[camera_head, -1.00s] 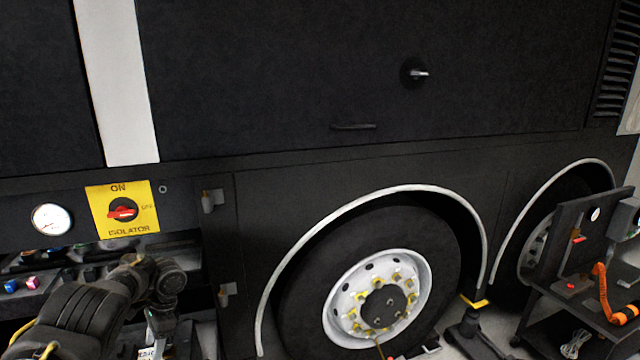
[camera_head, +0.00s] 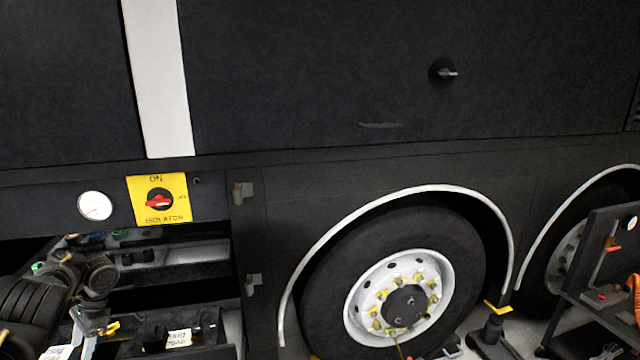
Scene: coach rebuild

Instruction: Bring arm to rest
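My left arm, black with ribbed links, comes in at the lower left. Its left gripper (camera_head: 88,328) hangs down from the wrist, in front of the open bay in the coach's side. Its fingers are small and partly mixed with the silver and yellow parts behind, so I cannot tell whether they are open or shut. No held object can be made out. My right arm and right gripper are out of view.
The open bay (camera_head: 185,272) holds dark trays with white labels. Above it are a yellow isolator plate (camera_head: 176,209) with a red switch and a round gauge (camera_head: 95,206). A wheel (camera_head: 400,297) stands right of it, and a dark cart (camera_head: 603,262) at the far right.

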